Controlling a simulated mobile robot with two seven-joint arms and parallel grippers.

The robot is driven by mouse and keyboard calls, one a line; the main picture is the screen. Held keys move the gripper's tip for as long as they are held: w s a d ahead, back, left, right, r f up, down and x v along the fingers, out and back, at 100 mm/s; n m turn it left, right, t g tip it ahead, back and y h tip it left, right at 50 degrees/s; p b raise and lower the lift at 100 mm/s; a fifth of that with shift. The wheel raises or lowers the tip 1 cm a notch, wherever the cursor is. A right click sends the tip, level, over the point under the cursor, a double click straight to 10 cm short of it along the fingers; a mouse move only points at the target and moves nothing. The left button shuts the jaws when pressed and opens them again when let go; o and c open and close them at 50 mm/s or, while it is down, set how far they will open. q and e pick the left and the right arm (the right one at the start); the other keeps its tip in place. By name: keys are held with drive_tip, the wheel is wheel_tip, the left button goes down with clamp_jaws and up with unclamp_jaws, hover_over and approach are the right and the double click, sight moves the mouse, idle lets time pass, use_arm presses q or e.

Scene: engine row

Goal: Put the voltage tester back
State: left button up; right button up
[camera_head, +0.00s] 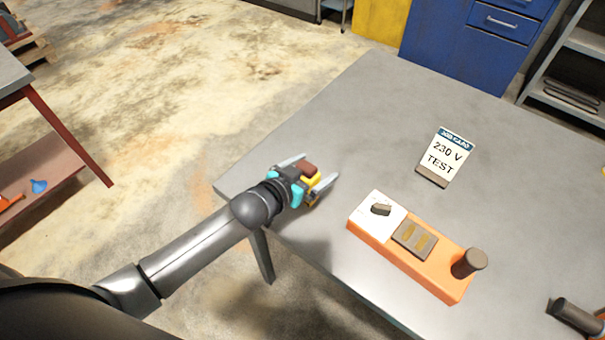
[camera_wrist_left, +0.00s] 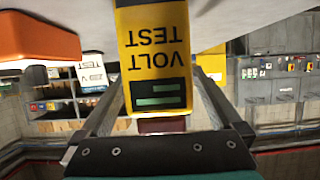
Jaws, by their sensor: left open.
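The voltage tester is a yellow block (camera_head: 317,183) with a dark red part, near the table's left edge. In the left wrist view the tester (camera_wrist_left: 153,50) appears upside down, with "VOLT TEST" lettering and a dark display with green bars. My left gripper (camera_head: 320,166) is open, with the tester between its fingers. The fingers also show on both sides of it in the left wrist view (camera_wrist_left: 155,78). I cannot tell whether the tester touches the table. My right gripper is out of view.
An orange unit (camera_head: 437,283) with a white dial plate, a slotted plate and a dark post stands on the grey table (camera_head: 360,120). A "230 V TEST" job card (camera_head: 448,157) stands behind it. A dark cylinder (camera_head: 577,315) is at lower right. The table's far left part is clear.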

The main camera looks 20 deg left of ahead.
use_arm(q)
drive_tip(key=p+v, duration=0.1)
drive_tip(key=v, duration=1.1)
drive_tip(key=shift+p, duration=0.4)
